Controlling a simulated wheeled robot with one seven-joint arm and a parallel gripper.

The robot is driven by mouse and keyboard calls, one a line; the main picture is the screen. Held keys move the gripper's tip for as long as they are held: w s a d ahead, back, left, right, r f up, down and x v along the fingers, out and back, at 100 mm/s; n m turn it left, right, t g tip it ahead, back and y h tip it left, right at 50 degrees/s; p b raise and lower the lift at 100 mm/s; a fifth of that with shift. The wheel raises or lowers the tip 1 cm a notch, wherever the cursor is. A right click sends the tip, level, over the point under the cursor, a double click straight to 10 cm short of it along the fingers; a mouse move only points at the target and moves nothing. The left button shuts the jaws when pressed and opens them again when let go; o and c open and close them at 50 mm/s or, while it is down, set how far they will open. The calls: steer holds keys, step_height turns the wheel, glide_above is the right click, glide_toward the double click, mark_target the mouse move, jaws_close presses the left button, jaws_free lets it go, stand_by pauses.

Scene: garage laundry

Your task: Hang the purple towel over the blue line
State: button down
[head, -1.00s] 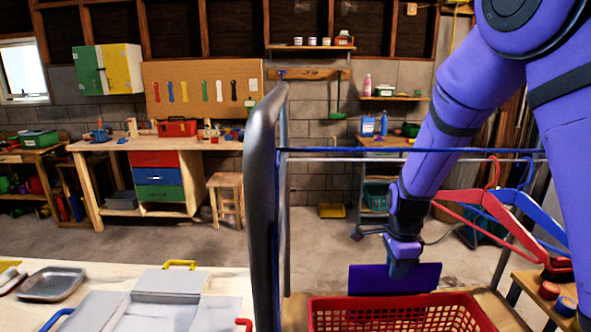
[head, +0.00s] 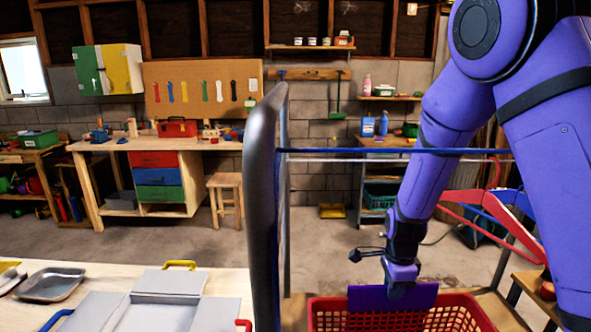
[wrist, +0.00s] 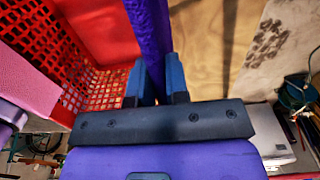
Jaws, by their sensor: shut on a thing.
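The purple towel (head: 365,297) hangs from my gripper (head: 400,284), low at the red basket's (head: 460,318) far rim. My gripper is shut on it. In the wrist view the purple towel (wrist: 150,35) runs between the two blue fingers of my gripper (wrist: 154,82), beside the basket (wrist: 100,85). The blue line (head: 340,151) stretches level across the rack, well above the towel, and shows across my arm. The towel's lower edge against the basket is hard to make out.
A grey rack post (head: 263,200) stands left of the basket. A paler line (head: 330,160) runs just below the blue one. Red and blue hangers (head: 490,205) hang at the right. A pink cloth (wrist: 25,90) lies at the basket's left in the wrist view.

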step_height(320, 180, up, 8)
steer(key=shift+f, duration=0.15)
stand_by(0.4)
